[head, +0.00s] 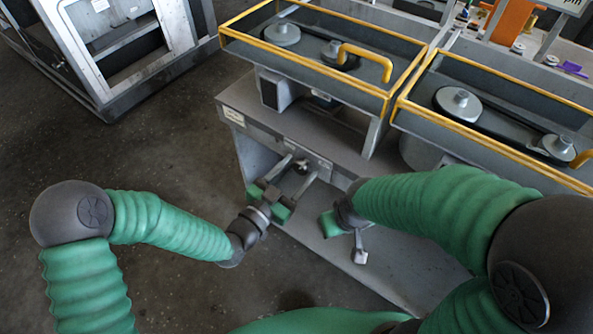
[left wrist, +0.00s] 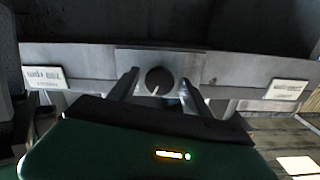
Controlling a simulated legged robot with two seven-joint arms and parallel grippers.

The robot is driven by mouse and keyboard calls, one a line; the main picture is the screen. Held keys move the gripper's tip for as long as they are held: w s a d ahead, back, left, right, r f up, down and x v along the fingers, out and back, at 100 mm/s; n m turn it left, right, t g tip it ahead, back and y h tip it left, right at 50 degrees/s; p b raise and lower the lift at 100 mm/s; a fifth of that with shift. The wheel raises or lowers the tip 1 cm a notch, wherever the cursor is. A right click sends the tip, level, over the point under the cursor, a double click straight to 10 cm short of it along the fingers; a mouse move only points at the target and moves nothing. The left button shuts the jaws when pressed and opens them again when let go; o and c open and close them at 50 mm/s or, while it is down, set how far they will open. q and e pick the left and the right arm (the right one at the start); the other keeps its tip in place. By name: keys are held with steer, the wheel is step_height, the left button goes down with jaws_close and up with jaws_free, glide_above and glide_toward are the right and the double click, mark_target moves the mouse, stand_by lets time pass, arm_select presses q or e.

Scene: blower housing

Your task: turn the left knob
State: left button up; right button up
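A dark round knob (head: 301,166) with a pale pointer line sits on the grey front panel of the blower housing. It also shows in the left wrist view (left wrist: 159,80), near the middle of the panel; no second knob is clear. My left gripper (head: 298,174) is open in front of the panel. In the left wrist view its two fingers (left wrist: 159,92) stand apart on either side of the knob, with gaps visible between them and it. My right gripper (head: 359,250) hangs low to the right of the knob, partly hidden by its arm; its opening is unclear.
Labels flank the knob: a left one (left wrist: 43,79) and a right one (left wrist: 286,90). Yellow-railed belt housings (head: 310,55) stand above the grey bench (head: 245,95). A grey metal frame (head: 130,60) stands at the upper left. The floor at left is clear.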

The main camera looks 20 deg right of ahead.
arm_select(q)
steer(key=shift+a, duration=0.1)
steer(key=c, duration=0.5)
jaws_close()
steer(key=shift+r+n+p, duration=0.2)
steer(key=shift+n+p, duration=0.3)
steer(key=shift+n, duration=0.7)
steer(key=shift+f+n, duration=0.1)
steer(key=shift+n, duration=1)
steer(key=shift+o, duration=1.5)
jaws_free()
steer(key=o, duration=0.4)
steer(key=shift+w+f, duration=0.1)
steer(key=shift+c, duration=0.2)
steer(key=shift+d, duration=0.2)
